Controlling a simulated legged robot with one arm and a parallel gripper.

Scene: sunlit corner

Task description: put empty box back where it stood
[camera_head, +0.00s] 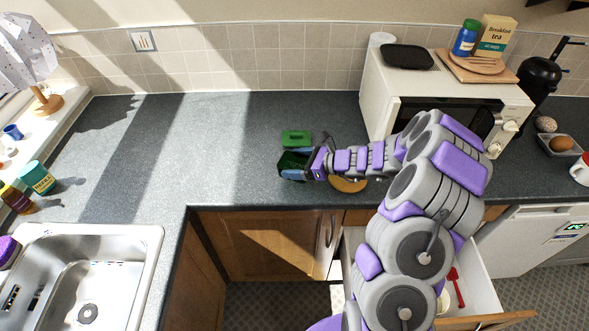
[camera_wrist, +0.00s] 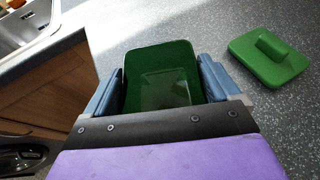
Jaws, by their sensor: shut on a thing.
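The empty box (camera_wrist: 158,62) is green and open at the top. In the wrist view it sits between the two blue-grey fingers of my gripper (camera_wrist: 160,88), and nothing shows inside it. In the head view the box (camera_head: 291,161) is at the end of my arm, over the grey worktop near its front edge. My gripper (camera_head: 293,172) is shut on it. I cannot tell whether the box touches the worktop. A green lid with a raised handle (camera_head: 296,138) lies on the worktop just behind the box, and it also shows at the right of the wrist view (camera_wrist: 268,58).
A round wooden-coloured thing (camera_head: 347,184) is partly hidden under my arm. A white microwave (camera_head: 385,85) stands to the right, and a steel sink (camera_head: 75,275) is at the front left. An open drawer (camera_head: 480,285) juts out below. The worktop left of the box is clear.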

